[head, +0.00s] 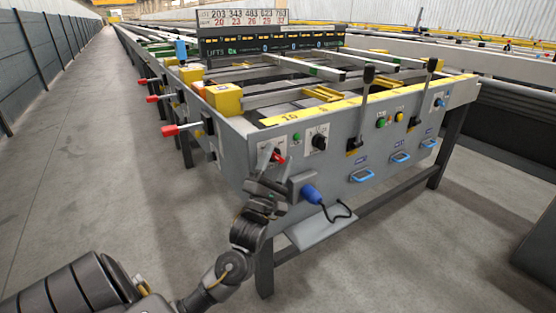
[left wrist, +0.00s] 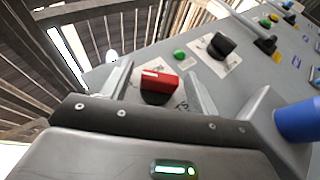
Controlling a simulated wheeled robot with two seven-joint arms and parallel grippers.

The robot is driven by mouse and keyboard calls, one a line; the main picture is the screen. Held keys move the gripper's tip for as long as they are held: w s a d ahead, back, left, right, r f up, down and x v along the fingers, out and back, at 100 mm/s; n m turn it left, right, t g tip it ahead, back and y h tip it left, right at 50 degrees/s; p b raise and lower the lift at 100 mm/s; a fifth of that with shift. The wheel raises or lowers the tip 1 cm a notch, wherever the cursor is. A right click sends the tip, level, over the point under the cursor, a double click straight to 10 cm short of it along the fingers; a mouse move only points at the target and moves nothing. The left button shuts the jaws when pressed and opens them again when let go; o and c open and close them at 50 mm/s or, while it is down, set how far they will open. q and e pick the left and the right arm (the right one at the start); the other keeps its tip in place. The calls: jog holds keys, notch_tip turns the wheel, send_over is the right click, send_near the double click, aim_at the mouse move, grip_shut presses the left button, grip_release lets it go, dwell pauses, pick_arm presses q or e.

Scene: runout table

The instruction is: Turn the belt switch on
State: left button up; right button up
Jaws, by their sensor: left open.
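A red rotary switch (head: 279,157) sits on the front panel of the grey table near its left corner. In the left wrist view the red switch (left wrist: 159,82) has a white mark on top and a pale plate with partly hidden lettering beneath it. My left gripper (head: 270,158) is open at this switch. In the left wrist view its two fingers (left wrist: 158,92) stand on either side of the red switch, with visible gaps. I cannot tell how deep the fingertips reach. My right gripper is not in view.
A black knob (head: 319,142) and a green button (head: 297,137) are to the right. A blue plug (head: 311,194) with a black cable juts out just below the gripper. Black-knobbed levers (head: 367,90) stand further right. Red handles (head: 170,130) stick out on the left side. The aisle floor is clear.

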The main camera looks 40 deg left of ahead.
pick_arm(q)
jog(key=shift+w+r, duration=0.2)
jog(key=c, duration=1)
jog(key=shift+h, duration=0.3)
